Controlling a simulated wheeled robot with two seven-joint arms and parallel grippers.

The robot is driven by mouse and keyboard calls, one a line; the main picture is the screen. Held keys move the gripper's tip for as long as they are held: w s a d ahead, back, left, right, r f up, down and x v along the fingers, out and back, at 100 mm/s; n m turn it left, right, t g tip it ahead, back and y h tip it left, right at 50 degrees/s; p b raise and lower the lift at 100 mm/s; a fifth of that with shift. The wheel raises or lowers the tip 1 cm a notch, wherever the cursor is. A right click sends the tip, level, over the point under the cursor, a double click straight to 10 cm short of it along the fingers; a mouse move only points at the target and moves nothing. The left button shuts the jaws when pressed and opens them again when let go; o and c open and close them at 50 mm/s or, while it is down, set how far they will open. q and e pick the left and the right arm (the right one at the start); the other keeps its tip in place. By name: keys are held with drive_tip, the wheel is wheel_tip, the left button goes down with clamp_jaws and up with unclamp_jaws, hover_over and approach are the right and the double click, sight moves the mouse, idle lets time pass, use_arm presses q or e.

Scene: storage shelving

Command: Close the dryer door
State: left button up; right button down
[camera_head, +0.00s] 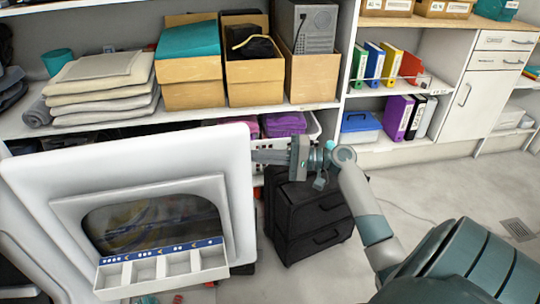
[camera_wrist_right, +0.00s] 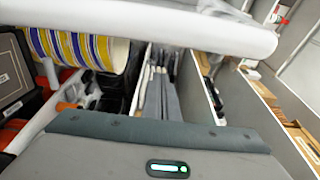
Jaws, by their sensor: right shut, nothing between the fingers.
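The dryer door (camera_head: 238,190) stands open at the left of the head view, a large white rounded panel with a raised inner frame and a dark window (camera_head: 150,222). My right gripper (camera_head: 262,156) reaches in from the right at the door's right edge, fingers pointing left. Its fingers are shut and empty. The tips are close to the edge; I cannot tell whether they touch it. In the right wrist view a white band (camera_wrist_right: 160,20), likely the door's edge, crosses the top, and the fingers are hidden. My left gripper is not in view.
A white tray with compartments (camera_head: 105,279) appears in front of the door's lower part. A shelf (camera_head: 200,119) with cardboard boxes (camera_head: 255,82) and folded towels (camera_head: 105,75) runs behind. Floor (camera_head: 420,175) is free at right.

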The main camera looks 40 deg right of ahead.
drive_tip(key=shift+s+a, duration=0.25)
drive_tip(key=shift+s, duration=0.35)
drive_tip(key=shift+s+a, duration=0.25)
drive_tip(key=shift+s, duration=0.4)
drive_tip(key=shift+s+a, duration=0.25)
drive_tip(key=shift+s, duration=0.35)
drive_tip(key=shift+s+a, duration=0.1)
